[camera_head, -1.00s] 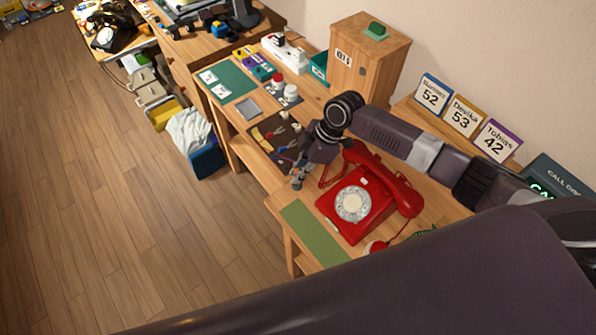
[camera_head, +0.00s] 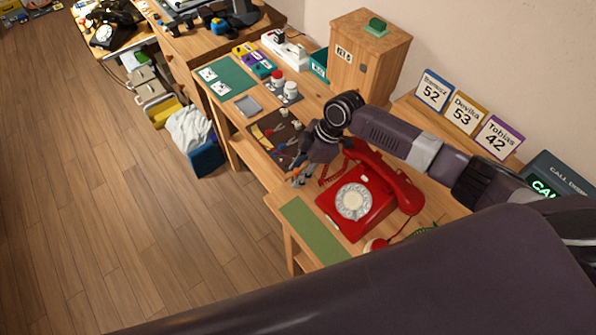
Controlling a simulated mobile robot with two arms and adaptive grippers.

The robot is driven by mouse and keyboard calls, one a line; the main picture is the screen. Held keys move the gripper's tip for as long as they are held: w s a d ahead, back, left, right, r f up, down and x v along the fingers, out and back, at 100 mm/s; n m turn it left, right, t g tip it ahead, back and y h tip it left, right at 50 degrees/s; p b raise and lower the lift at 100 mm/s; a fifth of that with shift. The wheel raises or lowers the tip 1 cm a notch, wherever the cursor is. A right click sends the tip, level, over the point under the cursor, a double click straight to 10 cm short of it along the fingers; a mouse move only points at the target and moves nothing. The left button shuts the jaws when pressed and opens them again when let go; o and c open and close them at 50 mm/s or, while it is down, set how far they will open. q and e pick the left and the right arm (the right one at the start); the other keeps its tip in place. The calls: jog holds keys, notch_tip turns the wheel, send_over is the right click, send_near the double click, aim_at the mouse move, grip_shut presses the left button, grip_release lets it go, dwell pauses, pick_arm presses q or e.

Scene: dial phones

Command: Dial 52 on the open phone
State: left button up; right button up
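A red rotary phone (camera_head: 333,203) sits on the wooden desk right of centre, with a pale round dial (camera_head: 354,202) facing up. Its red handset (camera_head: 399,188) lies along the body's upper right side; I cannot tell whether it rests in the cradle. My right gripper (camera_head: 298,177) is above the desk, left of and beyond the dial, apart from it. Its fingers are small and partly hidden by its wrist, so I cannot tell whether they are open. My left gripper is not in view.
Signs (camera_head: 433,91) reading 52, 53 and 42 stand along the wall. A display (camera_head: 550,183) is partly hidden at right. A wooden cabinet (camera_head: 368,62) stands behind my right arm. A green mat (camera_head: 313,230) lies left of the phone. A black phone (camera_head: 103,36) is far left.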

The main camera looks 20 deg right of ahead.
jog(key=shift+d+r, duration=0.15)
jog(key=shift+r, duration=0.15)
jog(key=v, duration=1.1)
jog(key=shift+r, duration=0.2)
jog(key=shift+s, duration=0.1)
